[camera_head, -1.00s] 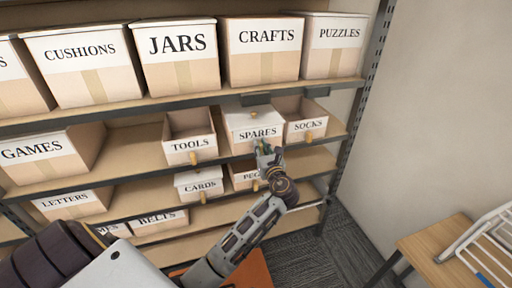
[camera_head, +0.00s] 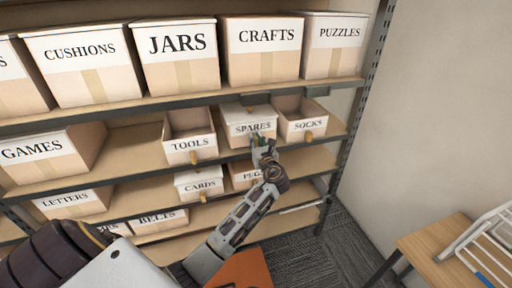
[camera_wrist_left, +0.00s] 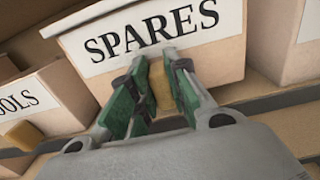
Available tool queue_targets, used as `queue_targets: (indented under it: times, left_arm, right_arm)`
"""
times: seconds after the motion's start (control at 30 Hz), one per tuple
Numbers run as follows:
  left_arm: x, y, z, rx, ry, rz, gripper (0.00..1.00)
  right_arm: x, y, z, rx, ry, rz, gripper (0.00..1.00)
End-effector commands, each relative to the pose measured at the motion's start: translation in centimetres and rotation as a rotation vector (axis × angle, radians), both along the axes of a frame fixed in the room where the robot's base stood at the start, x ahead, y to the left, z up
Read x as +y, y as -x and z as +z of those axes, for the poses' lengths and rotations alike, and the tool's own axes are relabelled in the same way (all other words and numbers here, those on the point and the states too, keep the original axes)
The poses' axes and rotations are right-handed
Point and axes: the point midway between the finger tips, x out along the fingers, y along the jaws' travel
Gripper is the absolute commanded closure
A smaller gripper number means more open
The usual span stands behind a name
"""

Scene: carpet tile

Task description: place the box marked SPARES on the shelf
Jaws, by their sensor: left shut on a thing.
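The SPARES box (camera_head: 240,130) is a lidded carton with a white label and a tan pull on its front. It stands in the gap on the middle board of the shelf (camera_head: 120,178), between the TOOLS and SOCKS boxes. My left gripper (camera_head: 260,143) is at its front, shut on the pull. In the left wrist view the SPARES box (camera_wrist_left: 215,62) fills the upper part, and the green-padded fingers of the left gripper (camera_wrist_left: 155,88) flank the pull. Whether its base rests fully on the board is hard to tell. My right gripper is not in view.
The open TOOLS box (camera_head: 190,147) is close on the left and the open SOCKS box (camera_head: 303,125) close on the right. The board with the CRAFTS box (camera_head: 262,65) is above. A wooden table (camera_head: 435,248) with a white rack stands at the lower right.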

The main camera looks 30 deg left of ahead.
Motion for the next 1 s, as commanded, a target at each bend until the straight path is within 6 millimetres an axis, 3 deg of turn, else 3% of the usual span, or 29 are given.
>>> queue_targets:
  times: [0.2, 0.5, 0.53, 0.67, 1.0]
  left_arm:
    - [0.0, 0.0, -2.1, 0.0, -0.001, 0.0, 1.0]
    - [0.0, 0.0, -2.5, 0.0, 0.0, 0.0, 1.0]
    - [0.0, 0.1, -2.7, 0.003, 0.002, 0.0, 0.8]
    - [0.0, 0.1, -2.6, 0.002, 0.001, 0.0, 0.63]
    - [-0.1, 0.1, -2.5, 0.001, 0.001, 0.0, 0.61]
  right_arm:
    - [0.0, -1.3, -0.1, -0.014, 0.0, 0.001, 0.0]
    - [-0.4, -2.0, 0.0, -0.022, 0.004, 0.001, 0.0]
    - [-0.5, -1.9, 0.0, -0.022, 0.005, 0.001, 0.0]
    - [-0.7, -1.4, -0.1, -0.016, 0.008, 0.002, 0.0]
    - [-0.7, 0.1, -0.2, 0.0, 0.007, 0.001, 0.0]
